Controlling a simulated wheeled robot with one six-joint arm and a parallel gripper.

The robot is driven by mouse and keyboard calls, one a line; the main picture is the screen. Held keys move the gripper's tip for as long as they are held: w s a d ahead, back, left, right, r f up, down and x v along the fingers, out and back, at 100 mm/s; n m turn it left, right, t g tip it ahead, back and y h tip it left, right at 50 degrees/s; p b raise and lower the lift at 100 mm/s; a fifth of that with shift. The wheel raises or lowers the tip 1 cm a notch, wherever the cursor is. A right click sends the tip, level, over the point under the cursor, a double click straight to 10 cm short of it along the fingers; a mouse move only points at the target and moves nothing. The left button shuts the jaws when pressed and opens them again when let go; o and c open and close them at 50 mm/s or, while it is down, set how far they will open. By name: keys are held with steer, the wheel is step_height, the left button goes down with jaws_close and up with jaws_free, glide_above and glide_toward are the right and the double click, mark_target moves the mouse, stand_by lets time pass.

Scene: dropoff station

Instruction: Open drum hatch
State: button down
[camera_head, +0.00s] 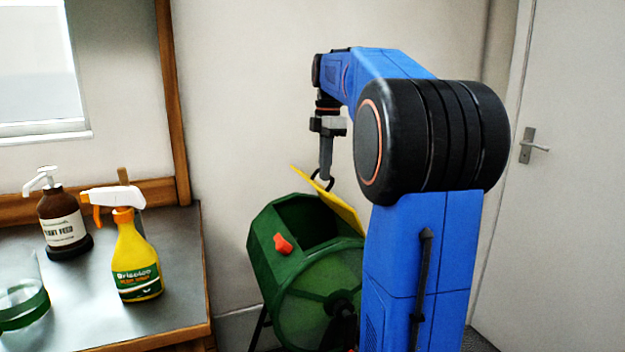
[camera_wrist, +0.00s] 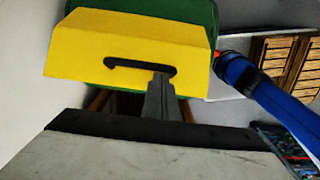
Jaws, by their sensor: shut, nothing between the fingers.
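The green drum (camera_head: 268,225) stands on a dark frame beside the bench. Its yellow hatch (camera_head: 342,208) is swung up and leans back to the right, so the dark opening (camera_head: 305,222) shows. A red knob (camera_head: 283,243) sits on the drum's near side. My gripper (camera_head: 325,178) points down at the hatch's black handle (camera_head: 321,181). In the wrist view the yellow hatch (camera_wrist: 130,45) fills the upper left, and my shut fingers (camera_wrist: 161,80) overlap the right end of its black handle (camera_wrist: 125,64). Whether they touch it I cannot tell.
The bench (camera_head: 175,250) on the left holds a yellow spray bottle (camera_head: 135,255), a brown pump bottle (camera_head: 62,225) and a clear container with a green band (camera_head: 22,305). A wall stands behind the drum. A door (camera_head: 560,170) is at the right.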

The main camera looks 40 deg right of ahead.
steer(key=s+d+f, duration=0.1)
steer(key=s+d, duration=0.1)
steer(key=d, duration=0.7)
steer(key=s+d+f, duration=0.1)
steer(key=s+d, duration=0.2)
steer(key=d, duration=0.7)
steer(key=shift+s, duration=0.25)
steer(key=shift+d, duration=0.1)
